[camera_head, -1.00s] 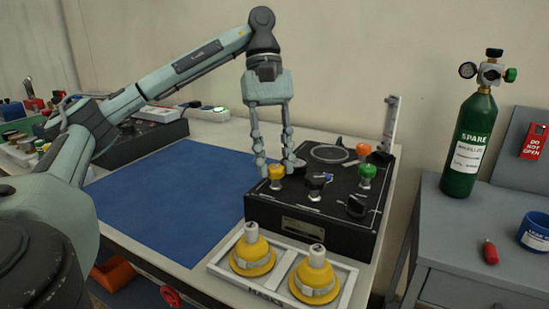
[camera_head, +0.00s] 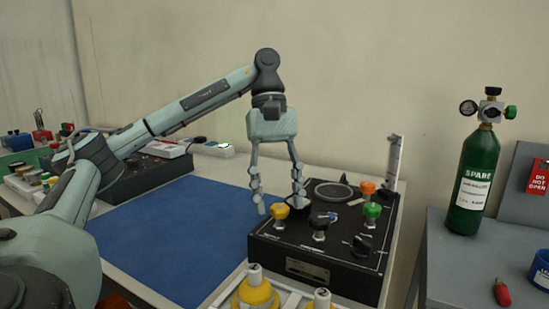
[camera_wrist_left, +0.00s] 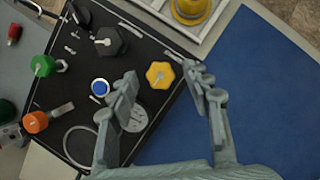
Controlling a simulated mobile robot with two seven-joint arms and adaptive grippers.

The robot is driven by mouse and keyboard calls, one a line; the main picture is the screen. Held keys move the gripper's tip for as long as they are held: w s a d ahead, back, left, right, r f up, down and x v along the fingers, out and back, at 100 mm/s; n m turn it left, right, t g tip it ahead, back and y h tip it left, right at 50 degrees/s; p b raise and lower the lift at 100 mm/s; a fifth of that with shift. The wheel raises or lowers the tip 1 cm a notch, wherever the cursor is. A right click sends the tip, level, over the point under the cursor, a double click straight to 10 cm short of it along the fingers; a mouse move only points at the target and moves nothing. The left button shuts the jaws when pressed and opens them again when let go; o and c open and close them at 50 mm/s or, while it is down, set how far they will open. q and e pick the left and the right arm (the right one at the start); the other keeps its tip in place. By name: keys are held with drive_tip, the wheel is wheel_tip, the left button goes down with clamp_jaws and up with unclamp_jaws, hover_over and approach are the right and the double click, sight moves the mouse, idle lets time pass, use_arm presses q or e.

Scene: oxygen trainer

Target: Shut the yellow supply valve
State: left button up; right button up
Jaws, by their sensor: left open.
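The yellow supply valve knob (camera_head: 280,211) stands on the front left of the black trainer panel (camera_head: 330,268). My left gripper (camera_head: 279,208) points down over that corner, fingers apart and empty. In the left wrist view the yellow knob (camera_wrist_left: 160,75) shows just beyond and between the spread fingertips of the gripper (camera_wrist_left: 163,78). I cannot tell whether a finger touches it. The knob's mark is too small to read. My right gripper is not in view.
A black knob (camera_head: 319,221), a green knob (camera_head: 372,210) and an orange knob (camera_head: 367,187) stand close by on the panel. A green spare cylinder (camera_head: 474,180) stands at right. The blue mat (camera_head: 165,225) is clear.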

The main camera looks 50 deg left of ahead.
use_arm(q)
drive_tip(key=v, duration=1.1)
drive_tip(key=shift+a+r, duration=0.2)
drive_tip(key=shift+r, duration=0.05)
idle(0.7)
